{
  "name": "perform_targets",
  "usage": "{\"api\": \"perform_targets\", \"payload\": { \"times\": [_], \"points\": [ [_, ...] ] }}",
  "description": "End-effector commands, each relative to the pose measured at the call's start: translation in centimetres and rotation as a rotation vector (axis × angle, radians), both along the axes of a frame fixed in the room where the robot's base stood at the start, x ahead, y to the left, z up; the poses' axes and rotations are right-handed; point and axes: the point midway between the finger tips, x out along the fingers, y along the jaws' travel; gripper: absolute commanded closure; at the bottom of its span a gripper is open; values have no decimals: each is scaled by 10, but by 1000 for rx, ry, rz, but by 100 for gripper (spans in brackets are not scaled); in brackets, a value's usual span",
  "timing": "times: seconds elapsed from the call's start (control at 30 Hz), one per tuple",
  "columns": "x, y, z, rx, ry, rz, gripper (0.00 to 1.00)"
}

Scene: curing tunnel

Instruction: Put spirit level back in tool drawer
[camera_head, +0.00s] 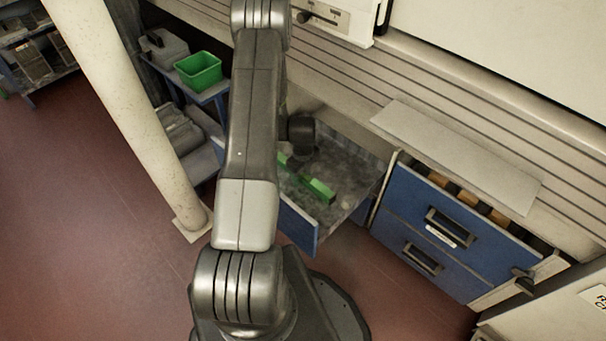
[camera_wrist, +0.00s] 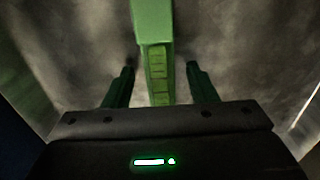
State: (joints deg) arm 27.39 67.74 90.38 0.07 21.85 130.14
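The green spirit level (camera_head: 321,190) lies in the open tool drawer (camera_head: 298,228), slanting across its grey floor, partly covered by my arm in the head view. In the wrist view the spirit level (camera_wrist: 154,35) runs from the top edge down between my fingers. My gripper (camera_wrist: 161,72) is open, with one green finger on each side of the level. Gaps show between the level and both fingers, so I am not holding it. My fingers are hidden in the head view. I cannot tell how far they are above the drawer floor.
A grey sheet (camera_head: 458,155) lies on the ledge above. A cream pillar (camera_head: 125,105) rises at left, beside a blue cart with a green bin (camera_head: 199,70). Red floor is clear at left.

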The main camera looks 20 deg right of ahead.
Motion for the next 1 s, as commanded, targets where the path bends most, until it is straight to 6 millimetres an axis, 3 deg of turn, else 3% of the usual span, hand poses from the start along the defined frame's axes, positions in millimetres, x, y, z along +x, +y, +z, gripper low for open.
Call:
{"api": "perform_targets", "payload": {
  "times": [0.37,0.8,1.0],
  "points": [
    [0,0,7,-1,0,0,48],
    [1,0,95,-2,-3,0,48],
    [0,0,118,-1,0,0,48]
  ]
}}
